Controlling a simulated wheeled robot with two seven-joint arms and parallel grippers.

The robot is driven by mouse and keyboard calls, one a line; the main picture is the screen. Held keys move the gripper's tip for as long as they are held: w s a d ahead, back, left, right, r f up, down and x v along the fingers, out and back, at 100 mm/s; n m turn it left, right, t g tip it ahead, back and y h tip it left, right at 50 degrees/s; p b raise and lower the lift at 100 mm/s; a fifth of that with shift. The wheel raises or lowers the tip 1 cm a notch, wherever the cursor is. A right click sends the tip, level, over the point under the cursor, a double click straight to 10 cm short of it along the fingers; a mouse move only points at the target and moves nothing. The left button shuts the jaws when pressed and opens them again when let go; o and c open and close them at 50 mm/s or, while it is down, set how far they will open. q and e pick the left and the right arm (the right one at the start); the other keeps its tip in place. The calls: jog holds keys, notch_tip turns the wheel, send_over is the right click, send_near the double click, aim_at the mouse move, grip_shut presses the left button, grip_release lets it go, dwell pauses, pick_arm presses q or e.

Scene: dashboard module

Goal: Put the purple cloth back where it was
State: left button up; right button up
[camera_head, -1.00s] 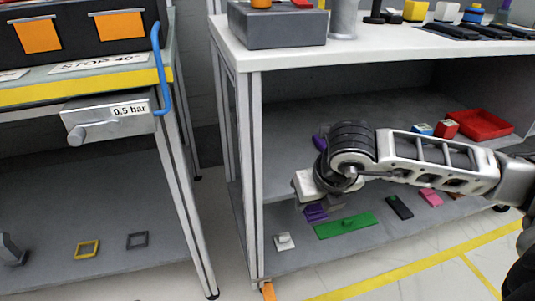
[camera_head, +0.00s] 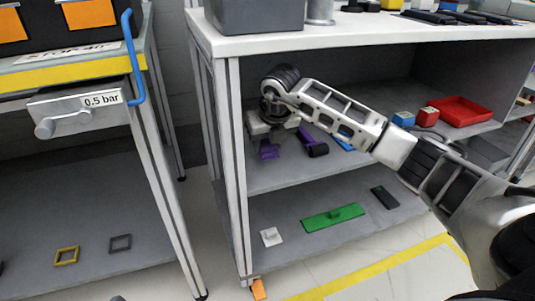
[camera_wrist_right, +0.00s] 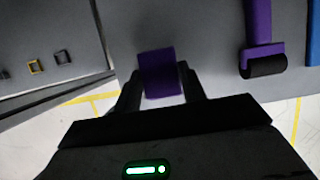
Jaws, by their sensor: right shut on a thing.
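The purple cloth (camera_head: 269,151) hangs below my right gripper (camera_head: 268,139) in the head view, at the height of the middle shelf (camera_head: 268,179), near its left front. In the right wrist view, the purple cloth (camera_wrist_right: 160,73) sits between the two fingers of my right gripper (camera_wrist_right: 161,82), which is shut on it. I cannot tell whether the cloth touches the shelf. My left gripper is not in view.
A purple tool with a black roller (camera_head: 312,143) lies just right of the cloth. A red tray (camera_head: 465,111) and small blue and red boxes stand further right. Below, the lower shelf holds a white piece (camera_head: 271,237), a green plate (camera_head: 333,216) and a black piece (camera_head: 384,197).

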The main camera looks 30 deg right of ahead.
aim_at(269, 147)
notch_tip(269, 147, down, 3)
jog(key=shift+r+b, duration=0.1)
jog(key=shift+b, duration=0.4)
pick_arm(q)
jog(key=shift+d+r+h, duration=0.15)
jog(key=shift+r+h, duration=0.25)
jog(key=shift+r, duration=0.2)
pick_arm(e)
jog(key=o, duration=0.9)
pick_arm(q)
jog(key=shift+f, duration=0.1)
pick_arm(e)
jog(key=shift+o, duration=0.2)
